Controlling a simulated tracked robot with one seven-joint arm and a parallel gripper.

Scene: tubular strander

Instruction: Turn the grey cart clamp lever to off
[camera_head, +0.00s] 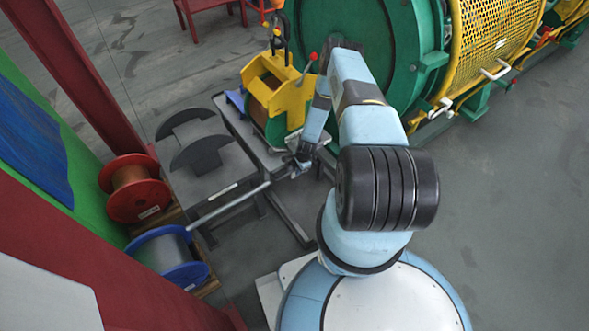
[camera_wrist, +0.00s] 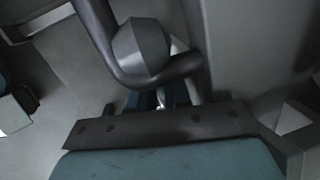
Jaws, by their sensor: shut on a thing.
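The grey cart (camera_head: 238,165) stands left of my arm, with dark curved cradles on its top. My gripper (camera_head: 302,164) is low at the cart's near right side, by the end of a long light-grey bar. In the wrist view my gripper (camera_wrist: 160,98) is shut on a part of the clamp lever, seen as a dark bent bar (camera_wrist: 182,68) beside a dark faceted knob (camera_wrist: 142,48). The grip itself is mostly hidden by the bar and my gripper's body. The lever is too small to make out in the head view, so its exact angle cannot be told.
The light-grey bar (camera_head: 230,205) sticks out toward the near left. A yellow carrier with a reel (camera_head: 275,98) and a green machine drum (camera_head: 372,40) stand behind my gripper. Red (camera_head: 135,188) and blue (camera_head: 170,258) spools stand at left by a red post. Open floor lies at right.

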